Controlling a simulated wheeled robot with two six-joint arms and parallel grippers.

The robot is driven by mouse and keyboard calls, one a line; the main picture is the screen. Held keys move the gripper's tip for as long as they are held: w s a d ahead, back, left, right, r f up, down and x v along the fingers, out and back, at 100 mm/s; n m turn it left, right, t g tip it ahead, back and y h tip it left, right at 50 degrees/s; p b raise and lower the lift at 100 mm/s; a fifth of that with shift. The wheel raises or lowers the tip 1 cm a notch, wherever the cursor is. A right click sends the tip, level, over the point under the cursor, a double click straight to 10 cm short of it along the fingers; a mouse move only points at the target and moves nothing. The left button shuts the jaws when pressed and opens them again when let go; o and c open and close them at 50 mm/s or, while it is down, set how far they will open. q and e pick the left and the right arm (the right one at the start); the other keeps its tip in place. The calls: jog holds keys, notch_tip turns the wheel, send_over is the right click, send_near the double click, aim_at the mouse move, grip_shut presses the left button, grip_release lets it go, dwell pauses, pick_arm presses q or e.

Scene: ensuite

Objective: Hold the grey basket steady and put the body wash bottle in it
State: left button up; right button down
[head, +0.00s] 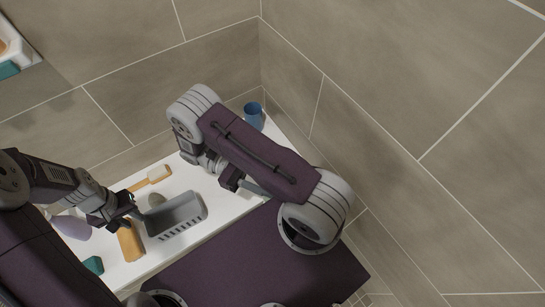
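The grey basket (188,217), with slots in its near side, stands on the white surface. My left gripper (128,217) is just left of the basket, directly over the end of a tan, bottle-like object (131,243). I cannot tell whether its fingers touch or grip that object. A lavender, rounded object (71,228) lies farther left, partly behind my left arm. Which of these two is the body wash bottle is not clear. My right gripper (233,183) is right of and beyond the basket, apart from it in the picture; its fingers are mostly hidden by the arm.
A teal item (93,265) is at the front left. A blue cup (253,115) stands in the far corner. Tiled walls (400,110) close off the back and right.

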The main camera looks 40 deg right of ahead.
aim_at(155, 232)
jog(key=w+a+r+m+y, duration=0.1)
jog(key=w+a+m+y, duration=0.2)
jog(key=a+m+y, duration=1.25)
pick_arm(q)
notch_tip(155, 232, down, 12)
jog(key=shift+f, duration=0.1)
pick_arm(e)
jog(key=w+a+r+m+t+y, duration=0.4)
jog(key=w+a+t+y, duration=0.5)
jog(key=w+a, duration=0.4)
jog(key=shift+w+r+y, duration=0.25)
jog(key=shift+r+y, duration=0.3)
jog(key=shift+r, duration=0.1)
pick_arm(q)
grip_shut()
